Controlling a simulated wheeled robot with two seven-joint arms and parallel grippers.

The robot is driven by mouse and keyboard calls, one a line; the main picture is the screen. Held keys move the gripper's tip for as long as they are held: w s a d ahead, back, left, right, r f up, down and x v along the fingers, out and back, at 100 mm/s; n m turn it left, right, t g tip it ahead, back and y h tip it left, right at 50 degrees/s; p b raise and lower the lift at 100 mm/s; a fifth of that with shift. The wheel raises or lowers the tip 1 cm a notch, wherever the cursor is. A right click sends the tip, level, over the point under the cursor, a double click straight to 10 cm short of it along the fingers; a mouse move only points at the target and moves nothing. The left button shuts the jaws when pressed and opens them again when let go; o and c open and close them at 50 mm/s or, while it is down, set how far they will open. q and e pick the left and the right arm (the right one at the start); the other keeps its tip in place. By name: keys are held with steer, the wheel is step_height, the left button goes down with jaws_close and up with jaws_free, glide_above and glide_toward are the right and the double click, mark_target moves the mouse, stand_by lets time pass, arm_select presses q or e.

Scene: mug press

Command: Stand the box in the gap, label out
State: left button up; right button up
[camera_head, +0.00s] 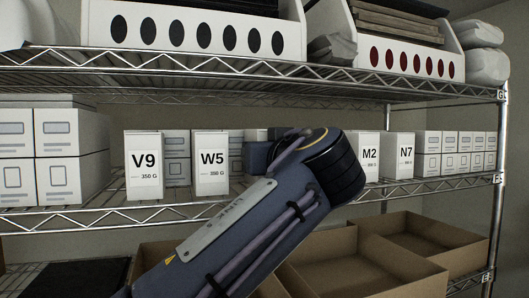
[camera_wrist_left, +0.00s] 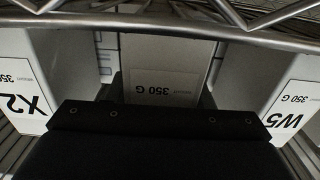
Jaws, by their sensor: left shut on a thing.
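My left gripper (camera_wrist_left: 162,95) is shut on a pale box (camera_wrist_left: 165,62) in the left wrist view, which sees the shelf upside down. The box's label faces my gripper and reads 350 G; its larger code is hidden behind the gripper. The held box is between box X2 (camera_wrist_left: 22,92) and box W5 (camera_wrist_left: 288,105), with dark strips beside it. I cannot tell whether its base touches the shelf. In the head view, W5 (camera_head: 211,165) shows, but my left arm hides the gripper, the held box and X2. My right gripper is not in view.
Box V9 (camera_head: 144,165) stands left of W5; M2 (camera_head: 369,157) and N7 (camera_head: 399,156) stand right of my arm. Plain cartons stand at both ends and behind. The upper shelf (camera_head: 200,66) runs close above; open cardboard trays (camera_head: 345,270) lie below.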

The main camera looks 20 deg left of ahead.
arm_select(q)
steer(key=shift+f, duration=0.2)
steer(key=o, duration=1.2)
steer(key=shift+r, duration=0.3)
steer(key=shift+b+v, duration=1.65)
steer(key=shift+v, duration=4.4)
steer(key=shift+f, duration=0.15)
